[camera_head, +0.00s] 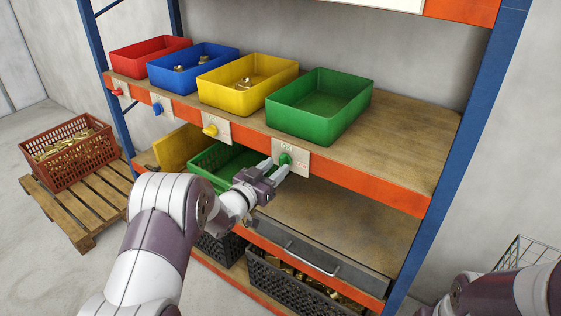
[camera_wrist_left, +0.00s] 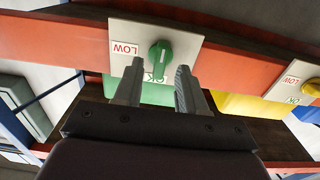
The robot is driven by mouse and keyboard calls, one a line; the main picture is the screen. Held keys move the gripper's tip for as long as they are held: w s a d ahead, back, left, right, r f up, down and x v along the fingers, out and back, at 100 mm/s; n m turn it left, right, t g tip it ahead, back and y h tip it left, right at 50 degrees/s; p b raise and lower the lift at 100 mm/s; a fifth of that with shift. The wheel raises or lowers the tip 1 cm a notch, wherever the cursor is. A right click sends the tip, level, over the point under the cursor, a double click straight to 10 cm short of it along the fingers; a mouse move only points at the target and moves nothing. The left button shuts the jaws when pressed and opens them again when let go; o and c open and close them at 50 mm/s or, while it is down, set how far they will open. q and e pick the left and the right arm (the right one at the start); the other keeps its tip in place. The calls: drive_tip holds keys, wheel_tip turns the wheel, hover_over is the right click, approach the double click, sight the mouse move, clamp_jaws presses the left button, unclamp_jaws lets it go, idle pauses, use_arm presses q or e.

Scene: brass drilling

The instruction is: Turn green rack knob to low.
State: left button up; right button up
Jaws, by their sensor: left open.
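The green rack knob (camera_head: 285,159) sits on a pale plate on the orange shelf beam, below the green bin (camera_head: 308,125). In the left wrist view the knob (camera_wrist_left: 160,58) stands upright in the picture, its long axis between the OK mark below and the plate's top edge. The LOW mark (camera_wrist_left: 124,48) is to its left. My left gripper (camera_head: 273,170) is open, just in front of the knob. In the wrist view its fingers (camera_wrist_left: 158,82) stand either side of the knob's lower end; I cannot tell if they touch it. My right gripper is out of view.
Yellow (camera_head: 211,131), blue (camera_head: 158,109) and red (camera_head: 117,91) knobs sit further left along the beam, under matching bins. A drawer with a metal handle (camera_head: 312,259) lies below right of my left gripper. A blue post (camera_head: 465,150) bounds the rack at right.

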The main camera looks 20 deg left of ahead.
sight(283, 162)
use_arm(q)
drive_tip(key=shift+x, duration=0.9)
drive_tip(key=shift+w+d, duration=0.15)
drive_tip(key=shift+w, duration=0.25)
drive_tip(key=c, duration=0.7)
drive_tip(key=shift+f+m+b, duration=0.15)
drive_tip(key=shift+m+b, duration=0.65)
drive_tip(key=shift+b, duration=0.25)
drive_tip(key=shift+s+d+m+b, duration=0.1)
drive_tip(key=shift+m+b, duration=4)
drive_tip(key=shift+b, duration=0.75)
drive_tip(key=shift+s+d+m+b, duration=0.1)
drive_tip(key=shift+m+b, duration=4)
drive_tip(key=shift+b, duration=0.75)
drive_tip(key=o, duration=0.7)
